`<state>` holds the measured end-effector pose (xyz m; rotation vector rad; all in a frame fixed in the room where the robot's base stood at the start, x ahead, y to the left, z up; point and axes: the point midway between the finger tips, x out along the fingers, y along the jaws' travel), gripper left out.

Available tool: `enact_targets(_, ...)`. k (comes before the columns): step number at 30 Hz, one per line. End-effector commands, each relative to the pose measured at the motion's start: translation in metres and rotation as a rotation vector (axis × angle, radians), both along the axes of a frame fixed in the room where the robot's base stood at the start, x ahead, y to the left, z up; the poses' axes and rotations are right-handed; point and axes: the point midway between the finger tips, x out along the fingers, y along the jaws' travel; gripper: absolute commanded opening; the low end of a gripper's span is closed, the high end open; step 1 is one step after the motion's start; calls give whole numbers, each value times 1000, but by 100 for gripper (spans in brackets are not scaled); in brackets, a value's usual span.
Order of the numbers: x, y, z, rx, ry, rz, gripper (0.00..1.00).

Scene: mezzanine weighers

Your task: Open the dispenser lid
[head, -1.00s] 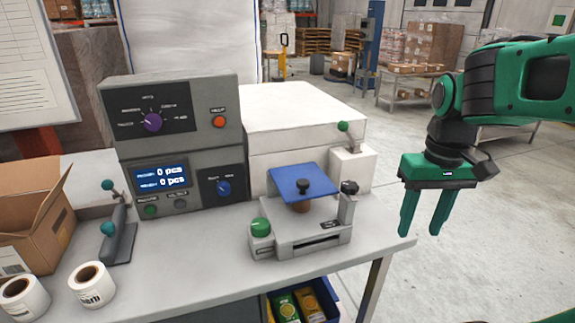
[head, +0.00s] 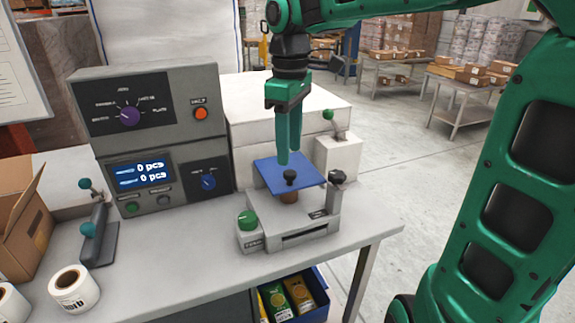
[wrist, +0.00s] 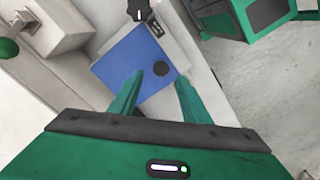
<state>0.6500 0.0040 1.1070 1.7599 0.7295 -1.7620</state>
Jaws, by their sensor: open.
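The dispenser (head: 290,222) is a grey unit with a slot in its front, standing on the bench. Its blue lid (head: 268,171) is a flat plate with a black knob (head: 290,177) on top, and it sits slightly tilted. The lid also shows in the wrist view (wrist: 118,68), with the knob (wrist: 160,69) between and beyond the fingertips. My gripper (head: 289,158) is open and points down over the lid's back part, close to the knob. Its fingers show apart in the wrist view (wrist: 160,78). I cannot tell whether the fingertips touch the lid.
A green knob (head: 247,219) is at the dispenser's front left, a black one (head: 337,177) at its right. A control panel (head: 152,140) stands left, a white box (head: 255,110) behind. Label rolls (head: 74,290) and a carton (head: 25,225) are further left. The bench front is clear.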

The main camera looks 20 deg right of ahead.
Motion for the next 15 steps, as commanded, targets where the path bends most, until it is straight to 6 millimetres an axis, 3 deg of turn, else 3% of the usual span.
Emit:
enact_targets(6, -1, 0, -35, 0, 3, -1, 43)
enact_targets(15, -1, 0, -54, -1, 0, -1, 43)
